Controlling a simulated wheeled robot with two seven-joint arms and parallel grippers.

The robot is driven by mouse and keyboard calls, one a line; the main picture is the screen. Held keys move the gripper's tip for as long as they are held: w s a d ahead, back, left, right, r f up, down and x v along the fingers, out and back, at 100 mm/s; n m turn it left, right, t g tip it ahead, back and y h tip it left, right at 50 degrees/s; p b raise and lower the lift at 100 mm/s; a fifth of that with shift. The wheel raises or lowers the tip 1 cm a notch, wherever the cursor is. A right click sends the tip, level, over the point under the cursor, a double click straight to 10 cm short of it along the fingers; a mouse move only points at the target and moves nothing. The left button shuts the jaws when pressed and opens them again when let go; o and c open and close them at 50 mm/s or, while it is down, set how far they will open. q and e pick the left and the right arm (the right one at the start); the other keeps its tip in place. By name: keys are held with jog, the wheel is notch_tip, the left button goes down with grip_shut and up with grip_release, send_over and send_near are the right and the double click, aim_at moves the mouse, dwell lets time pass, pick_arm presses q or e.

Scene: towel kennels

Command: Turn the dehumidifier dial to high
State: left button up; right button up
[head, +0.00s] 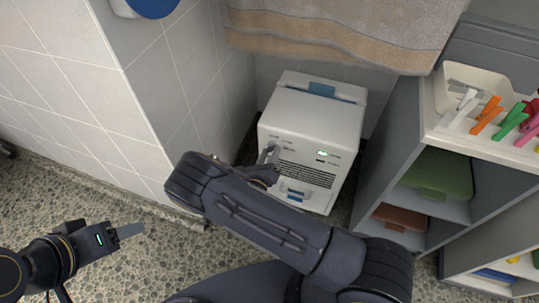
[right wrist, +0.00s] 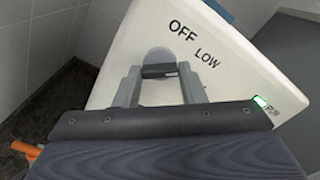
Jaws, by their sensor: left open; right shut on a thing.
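The dehumidifier (head: 318,112) is a white box standing on the floor in the corner, with a dark grille and a green light (head: 322,153) on its front. In the right wrist view its white panel (right wrist: 230,75) carries the words OFF and LOW; no HIGH label is visible. My right gripper (head: 270,158) is at the left of this front. Its fingers (right wrist: 158,74) are shut on the dial (right wrist: 158,56), one on each side of it. Which setting the dial points to cannot be told. My left gripper (head: 130,231) is open and empty above the floor, far left of the dehumidifier.
A beige towel (head: 345,30) hangs above the dehumidifier. A tiled wall (head: 160,100) is on the left. The speckled floor at left is clear.

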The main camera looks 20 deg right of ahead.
jog(key=shift+m+b, duration=0.3)
jog(key=shift+m, duration=3.3)
jog(key=o, duration=1)
jog(key=p+v, duration=0.1)
jog(key=v, duration=0.7)
jog(key=shift+w, duration=0.1)
